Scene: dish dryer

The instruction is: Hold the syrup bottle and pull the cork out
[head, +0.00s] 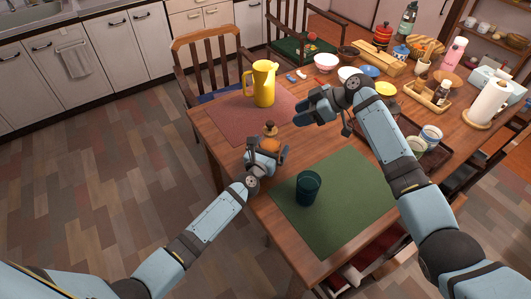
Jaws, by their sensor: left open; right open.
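The syrup bottle (270,145) looks amber, with a narrow dark neck and a brown cork-like top (270,125). It stands upright near the table's left edge, between the red and green mats. My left gripper (272,154) is open at the bottle's lower body, with its fingers around or just in front of it. Contact cannot be made out. The gripper hides the bottle's base. My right gripper (304,115) is open and empty, above the table to the right of the bottle's top and apart from it.
A yellow pitcher (263,83) stands on the red mat (225,112) behind the bottle. A dark teal cup (308,187) stands on the green mat (345,215). Bowls, a wooden tray (415,96) and a paper roll (487,103) crowd the table's far right.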

